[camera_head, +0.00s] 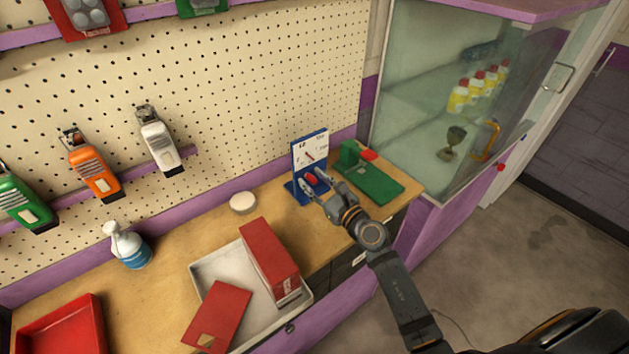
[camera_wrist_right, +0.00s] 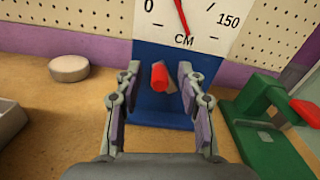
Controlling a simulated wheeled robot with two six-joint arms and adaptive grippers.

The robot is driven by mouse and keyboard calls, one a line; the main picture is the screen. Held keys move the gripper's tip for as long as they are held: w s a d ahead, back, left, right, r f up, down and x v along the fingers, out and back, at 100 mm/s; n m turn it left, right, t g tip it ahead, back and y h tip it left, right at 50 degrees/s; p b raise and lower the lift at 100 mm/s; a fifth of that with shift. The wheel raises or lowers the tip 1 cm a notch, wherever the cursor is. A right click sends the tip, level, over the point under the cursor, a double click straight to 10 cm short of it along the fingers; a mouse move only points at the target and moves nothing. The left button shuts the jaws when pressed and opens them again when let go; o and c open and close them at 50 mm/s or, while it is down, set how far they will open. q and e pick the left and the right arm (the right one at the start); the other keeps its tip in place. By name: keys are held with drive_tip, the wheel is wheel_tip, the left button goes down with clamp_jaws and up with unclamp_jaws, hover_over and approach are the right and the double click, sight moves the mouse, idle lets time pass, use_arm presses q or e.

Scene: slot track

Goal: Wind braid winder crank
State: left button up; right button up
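The braid winder (camera_head: 310,152) is a blue upright stand on the wooden counter, with a white dial face marked in CM and a red needle. In the right wrist view its blue front (camera_wrist_right: 148,52) rises straight ahead, and a red crank knob (camera_wrist_right: 159,77) sticks out towards me. My right gripper (camera_head: 314,190) is in front of the winder. In the right wrist view its two fingers (camera_wrist_right: 158,84) are open, one on each side of the knob, with gaps visible. My left gripper is not in view.
A green device (camera_head: 375,182) with a red part stands close on the right. A white round puck (camera_head: 243,202) lies to the left. A tray (camera_head: 208,270) holds red boxes nearer me. A glass cabinet (camera_head: 425,130) stands at the right; pegboard is behind.

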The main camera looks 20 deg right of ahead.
drive_tip(key=shift+s, duration=0.1)
clamp_jaws()
drive_tip(key=shift+d+r+m+p, duration=0.25)
drive_tip(key=shift+r+m+p, duration=0.1)
drive_tip(key=shift+m+p, duration=0.55)
drive_tip(key=shift+d+r+m+p, duration=0.15)
drive_tip(key=shift+m+p, duration=0.35)
drive_tip(key=shift+m, duration=0.3)
drive_tip(key=shift+w+d+m+p, duration=0.25)
drive_tip(key=shift+m+p, duration=0.25)
drive_tip(key=shift+m, duration=0.4)
drive_tip(key=shift+w+d+m+p, duration=0.1)
drive_tip(key=shift+d+m+p, duration=0.25)
drive_tip(key=shift+m, duration=0.55)
drive_tip(key=shift+a, duration=0.1)
